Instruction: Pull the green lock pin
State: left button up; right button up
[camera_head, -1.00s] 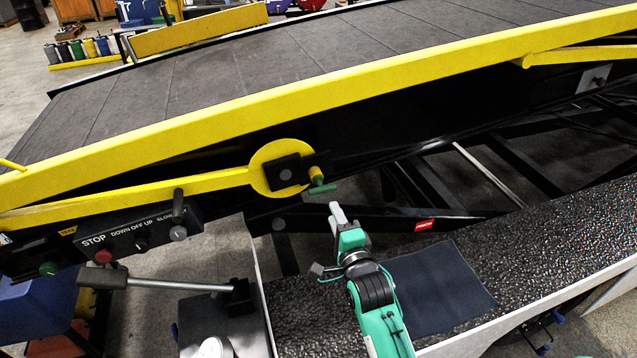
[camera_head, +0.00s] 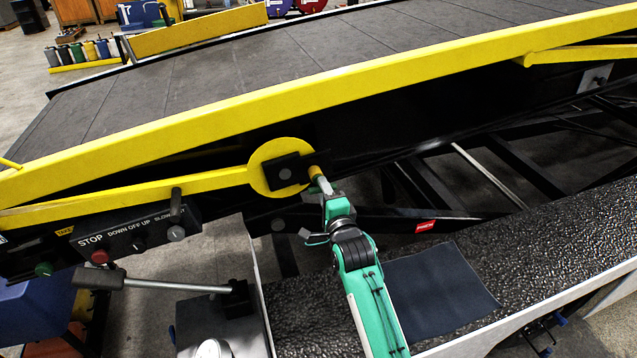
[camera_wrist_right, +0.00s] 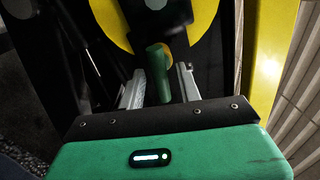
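The green lock pin (camera_wrist_right: 158,75) shows in the right wrist view, its green handle lying between the two grey fingers of my right gripper (camera_wrist_right: 161,88). The fingers stand apart, with a gap on each side of the handle. In the head view my right gripper (camera_head: 322,182) reaches up to the pin's yellow collar (camera_head: 315,172) beside the round yellow plate (camera_head: 268,152) and hides the green handle. My left gripper is not in view.
A control panel (camera_head: 135,240) with a red stop button and switches is at the left. A lever with a dark grip (camera_head: 100,278) lies below it. The yellow rail (camera_head: 400,78) and conveyor belt (camera_head: 230,85) run above. A dark mat (camera_head: 440,290) lies on the textured deck.

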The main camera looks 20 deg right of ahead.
grip_shut()
jog(key=shift+s+p, duration=0.35)
jog(key=shift+s, duration=0.45)
dwell(0.6)
jog(key=s+p, duration=0.2)
jog(key=s, duration=0.4)
jog(key=shift+s+d+f, duration=0.15)
jog(key=shift+s, duration=0.2)
dwell(0.5)
dwell(0.3)
